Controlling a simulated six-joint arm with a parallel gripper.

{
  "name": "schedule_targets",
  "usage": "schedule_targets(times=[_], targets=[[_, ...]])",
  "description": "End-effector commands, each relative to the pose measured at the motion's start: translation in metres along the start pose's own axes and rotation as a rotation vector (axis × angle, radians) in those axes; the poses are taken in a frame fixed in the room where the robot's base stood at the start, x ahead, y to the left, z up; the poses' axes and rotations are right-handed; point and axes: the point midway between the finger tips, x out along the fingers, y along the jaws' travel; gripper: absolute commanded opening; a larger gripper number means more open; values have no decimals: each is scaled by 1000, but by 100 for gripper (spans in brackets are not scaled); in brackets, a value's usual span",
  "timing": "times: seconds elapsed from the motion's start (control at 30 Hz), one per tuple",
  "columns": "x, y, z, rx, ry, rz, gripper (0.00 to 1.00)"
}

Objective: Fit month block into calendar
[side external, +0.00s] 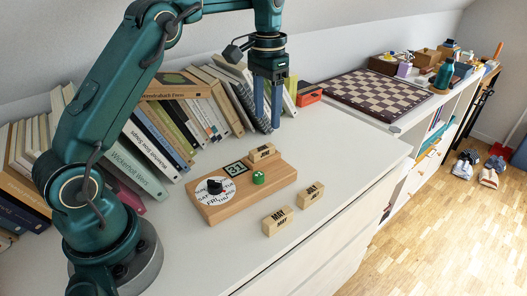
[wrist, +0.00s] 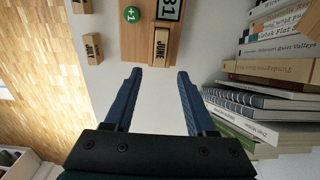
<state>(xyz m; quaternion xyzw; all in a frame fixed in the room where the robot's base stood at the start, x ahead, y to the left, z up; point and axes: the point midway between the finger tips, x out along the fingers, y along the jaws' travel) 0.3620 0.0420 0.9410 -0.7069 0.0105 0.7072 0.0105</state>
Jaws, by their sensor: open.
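The wooden calendar base (side external: 240,200) lies on the white cabinet top, with a weekday dial (side external: 212,189), a 31 tile (side external: 236,168) and a green button (side external: 258,178). A wooden month block (side external: 262,152) is at its back right end. In the wrist view this block (wrist: 161,46) seems to read JUNE; I cannot tell whether it is fully seated. Two loose blocks, MAY (side external: 277,221) and one like JULY (side external: 310,196), stand in front of the base. My gripper (side external: 267,123) is open and empty above the cabinet top, behind the base. In the wrist view its fingertips (wrist: 159,75) point toward the block's end.
A row of leaning books (side external: 165,130) stands along the wall, close to my gripper's side. A red-and-black box (side external: 308,93) and a chessboard (side external: 370,92) are farther right. The cabinet top between the base and the chessboard is clear. Its front edge drops to a wooden floor.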

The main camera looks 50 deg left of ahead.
Motion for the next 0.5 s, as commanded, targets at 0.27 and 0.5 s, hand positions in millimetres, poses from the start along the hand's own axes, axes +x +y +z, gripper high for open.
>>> schedule_targets(times=[0.27, 0.5], targets=[[-27, 0, -1, 0, 2, 0, 56], [-38, 0, 0, 0, 1, 0, 56]])
